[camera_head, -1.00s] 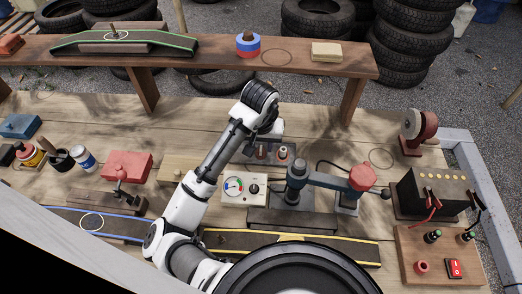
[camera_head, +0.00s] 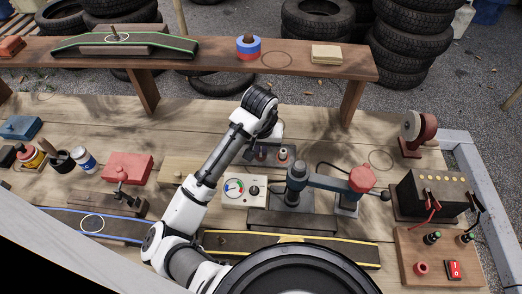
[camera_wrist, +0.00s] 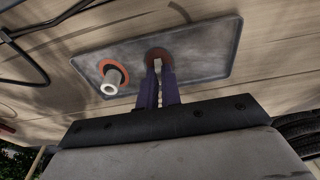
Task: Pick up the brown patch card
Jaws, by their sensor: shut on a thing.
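The brown patch card (camera_wrist: 156,53) is a dark reddish-brown round piece with a pale upright peg, over the grey tray (camera_wrist: 205,50) in the wrist view. My gripper (camera_wrist: 158,74) is shut on the peg, with a purple finger on either side. The card looks low at the tray surface; I cannot tell whether it touches. A second, orange-red round card (camera_wrist: 106,68) with a white peg sits to its left on the tray. In the head view my wrist covers part of the tray, and my fingers are hard to make out.
A gauge box (camera_head: 243,192) stands in front of the tray, and a press with a red hexagonal knob (camera_head: 361,178) stands to the right. A shelf (camera_head: 200,62) runs behind. A red box (camera_head: 128,167) lies left. A dark cable loops near the tray in the wrist view.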

